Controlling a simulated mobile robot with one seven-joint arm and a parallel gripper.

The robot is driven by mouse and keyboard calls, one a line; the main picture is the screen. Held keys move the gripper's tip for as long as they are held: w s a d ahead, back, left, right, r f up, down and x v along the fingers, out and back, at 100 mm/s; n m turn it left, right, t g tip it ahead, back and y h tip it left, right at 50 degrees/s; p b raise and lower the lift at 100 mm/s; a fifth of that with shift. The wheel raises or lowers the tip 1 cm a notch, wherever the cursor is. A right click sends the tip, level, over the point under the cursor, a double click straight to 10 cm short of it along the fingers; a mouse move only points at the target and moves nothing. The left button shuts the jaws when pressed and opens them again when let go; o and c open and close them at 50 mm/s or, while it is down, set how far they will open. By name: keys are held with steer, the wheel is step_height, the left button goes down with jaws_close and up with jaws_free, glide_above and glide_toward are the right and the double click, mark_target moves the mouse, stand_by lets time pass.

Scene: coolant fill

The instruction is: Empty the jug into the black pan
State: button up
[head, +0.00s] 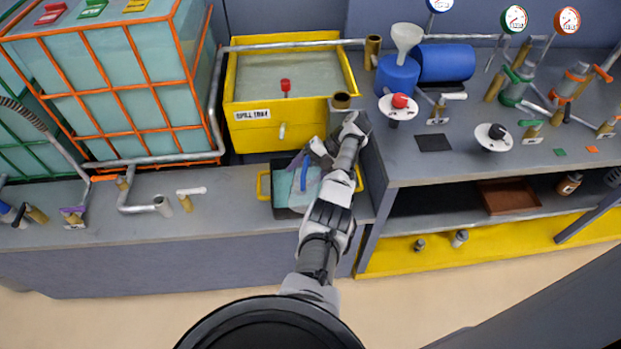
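The black pan (260,160) stands on the bench in front of the yellow tank. It has yellow handles at its sides and blue-green liquid (281,187) inside. A pale grey jug with a blue handle (304,177) is over the pan and looks tilted; my arm hides part of it. Whether it touches the pan, and how much it holds, I cannot tell. My gripper (314,156) is at the top of the jug, close to the blue handle. Its fingers are too small and covered to show whether they are closed on the handle.
The yellow tank (250,130) is right behind the pan. A caged liquid container (130,90) and pipes stand left. A raised bench (460,165) with a blue can (397,77), funnel, valves and gauges is right. The bench left of the pan has free room.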

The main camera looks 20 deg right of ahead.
steer(key=shift+d, duration=0.1)
steer(key=shift+s, duration=0.1)
steer(key=shift+s+a+r+n+t+h, duration=0.1)
steer(key=shift+a+r+n+t+h, duration=0.2)
steer(key=shift+r+t, duration=0.1)
steer(key=shift+d, duration=0.15)
